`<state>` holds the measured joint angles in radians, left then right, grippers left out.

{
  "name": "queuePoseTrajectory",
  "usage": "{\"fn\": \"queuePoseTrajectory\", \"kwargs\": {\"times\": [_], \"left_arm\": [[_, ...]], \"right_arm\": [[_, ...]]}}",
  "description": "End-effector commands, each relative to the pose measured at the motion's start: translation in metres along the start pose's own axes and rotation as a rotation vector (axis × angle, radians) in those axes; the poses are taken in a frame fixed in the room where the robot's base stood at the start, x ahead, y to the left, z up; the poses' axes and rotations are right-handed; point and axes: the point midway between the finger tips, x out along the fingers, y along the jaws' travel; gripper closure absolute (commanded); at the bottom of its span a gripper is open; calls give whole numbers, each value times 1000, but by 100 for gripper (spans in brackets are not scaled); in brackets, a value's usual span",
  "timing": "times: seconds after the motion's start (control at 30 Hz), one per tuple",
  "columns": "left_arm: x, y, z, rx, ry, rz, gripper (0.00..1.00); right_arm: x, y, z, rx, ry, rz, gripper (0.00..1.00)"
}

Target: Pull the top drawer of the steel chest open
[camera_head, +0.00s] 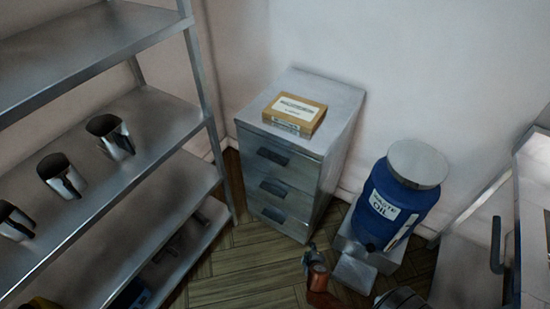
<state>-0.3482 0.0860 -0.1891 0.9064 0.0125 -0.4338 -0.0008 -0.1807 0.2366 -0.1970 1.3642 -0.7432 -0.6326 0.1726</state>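The steel chest (292,160) stands on the floor against the back wall, with its drawer fronts turned to the lower left. Its top drawer (278,160) looks flush with the front and has a dark handle (273,156). Two more drawers lie below it, also flush. My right gripper (311,256) seems to be the small dark part at the bottom centre, low in front of the chest's right side and apart from the top handle. Its fingers are too small and dark to read. My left gripper is out of view.
A cardboard box (295,112) lies on the chest. A blue waste oil drum (396,203) stands on a grey base to its right. A steel shelf rack (150,118) with several metal cups is close on the left. Wooden floor (245,262) shows in front.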

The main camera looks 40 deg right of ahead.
Motion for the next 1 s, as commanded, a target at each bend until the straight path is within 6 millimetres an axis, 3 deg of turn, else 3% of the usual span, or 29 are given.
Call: {"fn": "queuePoseTrajectory", "kwargs": {"times": [0.03, 0.1, 0.2, 0.33, 0.43, 0.57, 1.0], "left_arm": [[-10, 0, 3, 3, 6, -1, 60], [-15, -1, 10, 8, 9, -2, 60], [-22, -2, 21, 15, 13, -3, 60], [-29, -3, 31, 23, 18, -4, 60], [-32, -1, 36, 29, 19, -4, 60], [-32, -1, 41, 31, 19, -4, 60], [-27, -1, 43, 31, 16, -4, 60]], "right_arm": [[-16, 58, -44, -54, 65, 103, 72], [-38, 120, -94, -129, 138, 236, 72], [-77, 192, -156, -222, 225, 411, 72], [-128, 257, -216, -316, 307, 595, 72], [-156, 284, -244, -362, 345, 688, 72], [-171, 299, -260, -392, 366, 744, 72], [-131, 335, -288, -395, 367, 751, 72]]}}
